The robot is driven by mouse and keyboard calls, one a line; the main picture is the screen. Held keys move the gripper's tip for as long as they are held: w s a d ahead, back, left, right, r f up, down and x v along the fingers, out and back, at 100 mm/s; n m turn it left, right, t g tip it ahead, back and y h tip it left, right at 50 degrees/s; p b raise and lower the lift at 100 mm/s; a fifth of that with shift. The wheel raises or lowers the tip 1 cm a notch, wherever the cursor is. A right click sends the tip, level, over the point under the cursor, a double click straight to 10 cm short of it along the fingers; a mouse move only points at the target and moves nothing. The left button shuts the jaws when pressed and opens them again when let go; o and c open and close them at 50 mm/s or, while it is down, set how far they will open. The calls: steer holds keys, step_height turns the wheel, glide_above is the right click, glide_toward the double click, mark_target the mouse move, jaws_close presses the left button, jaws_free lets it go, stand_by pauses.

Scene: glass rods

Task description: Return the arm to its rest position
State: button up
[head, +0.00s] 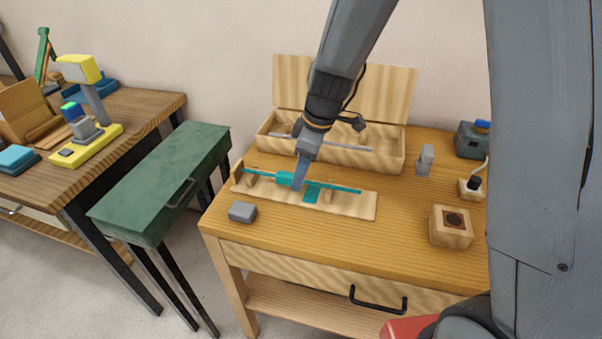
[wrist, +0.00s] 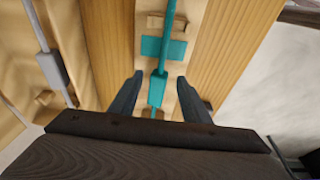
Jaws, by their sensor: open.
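My gripper (head: 299,183) is over the wooden table at the end of my arm, pointing down. In the wrist view my gripper (wrist: 161,92) has its two dark fingers spread apart, one on each side of a teal rod (wrist: 168,25). The teal rod (head: 340,188) lies across a pale wooden stand (head: 358,208) and has a thicker teal block on it. A flat teal patch (head: 312,195) lies on the stand under the rod. The fingers do not visibly touch the rod. My arm hides part of the rod and stand in the head view.
An open wooden box (head: 390,158) with a grey rod stands behind. A grey block (head: 242,212) lies at the front left. A wooden block with a hole (head: 451,228), a small grey piece (head: 425,160) and a dark device (head: 472,140) stand right. A green side table (head: 160,185) adjoins left.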

steer(key=b+v, duration=0.1)
steer(key=v, duration=0.6)
steer(key=s+d+f+m+h, duration=0.2)
steer(key=s+d+f+m, duration=0.1)
steer(key=s+d+m, duration=1)
steer(key=shift+s+d+f+m, duration=0.15)
steer(key=shift+s+f+m, duration=0.3)
steer(key=shift+s, duration=0.2)
